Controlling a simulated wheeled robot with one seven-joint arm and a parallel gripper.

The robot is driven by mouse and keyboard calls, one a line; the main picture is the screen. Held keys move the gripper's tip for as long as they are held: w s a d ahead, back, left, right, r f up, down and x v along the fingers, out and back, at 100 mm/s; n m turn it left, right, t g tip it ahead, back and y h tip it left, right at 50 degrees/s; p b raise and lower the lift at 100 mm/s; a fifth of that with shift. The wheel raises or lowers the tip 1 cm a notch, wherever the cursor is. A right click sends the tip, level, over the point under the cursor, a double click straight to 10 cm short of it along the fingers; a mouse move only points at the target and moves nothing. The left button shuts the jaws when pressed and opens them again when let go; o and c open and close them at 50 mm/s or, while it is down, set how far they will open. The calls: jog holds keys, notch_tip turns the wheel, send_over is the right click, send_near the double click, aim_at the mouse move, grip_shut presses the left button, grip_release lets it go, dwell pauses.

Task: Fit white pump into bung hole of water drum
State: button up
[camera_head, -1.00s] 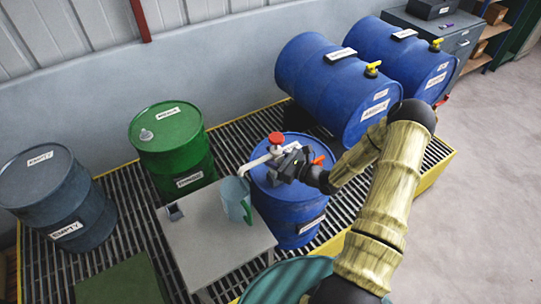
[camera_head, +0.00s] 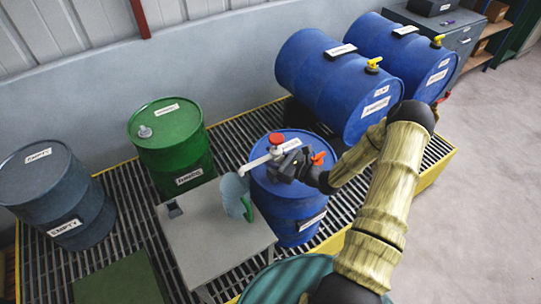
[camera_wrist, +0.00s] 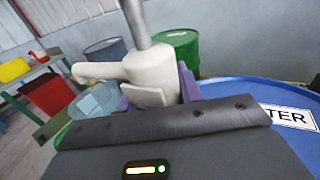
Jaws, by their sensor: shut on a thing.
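The white pump has a red knob (camera_head: 276,139) on top and a white spout (camera_head: 255,164) pointing left. My gripper (camera_head: 287,166) is shut on its body, over the top of the blue water drum (camera_head: 287,213). In the wrist view the pump body (camera_wrist: 152,75) sits between purple fingers (camera_wrist: 187,82), with a grey rod rising from it. The drum top (camera_wrist: 245,92) and part of its label (camera_wrist: 290,117) show at right. The pump's lower end and the bung hole are hidden, so I cannot tell whether they meet.
A green drum (camera_head: 172,140) and a grey drum (camera_head: 50,195) stand left. Blue drums lie on their sides (camera_head: 325,85) behind. A red-orange part (camera_head: 318,158) is beside my gripper.

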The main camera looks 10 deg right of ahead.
jog(key=shift+f, duration=0.35)
jog(key=o, duration=1.3)
jog(key=shift+s+d, duration=0.1)
jog(key=b+v, duration=0.3)
jog(key=v, duration=1.4)
jog(key=shift+s+r, duration=0.1)
jog(key=shift+r, duration=0.05)
